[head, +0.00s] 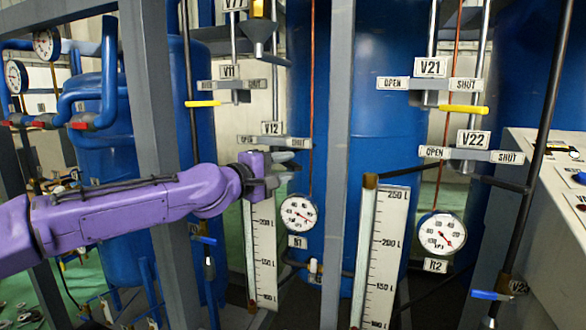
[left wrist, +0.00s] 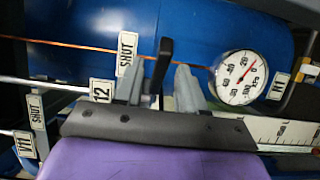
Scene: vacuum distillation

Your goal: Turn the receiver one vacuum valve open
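The valve tagged V12 (head: 271,128) is above the round gauge labelled R1 (head: 299,213) in the head view. Its plate (head: 298,143) has OPEN on the left and SHUT on the right. My left gripper (head: 280,169) is just below this plate. In the left wrist view, a dark valve handle (left wrist: 163,57) shows between the two grey fingers of my left gripper (left wrist: 158,80). The fingers are apart, with gaps beside the handle. The SHUT label (left wrist: 127,52) is close to the left finger. In the head view the handle is hidden or unclear. My right gripper is out of view.
V11 (head: 228,71) with a yellow handle (head: 202,104) is above V12. A grey post (head: 337,170) stands right of the gripper, with V21 (head: 430,67) and V22 (head: 473,139) beyond. A level scale (head: 262,255) and blue vessel (head: 385,130) are close by.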

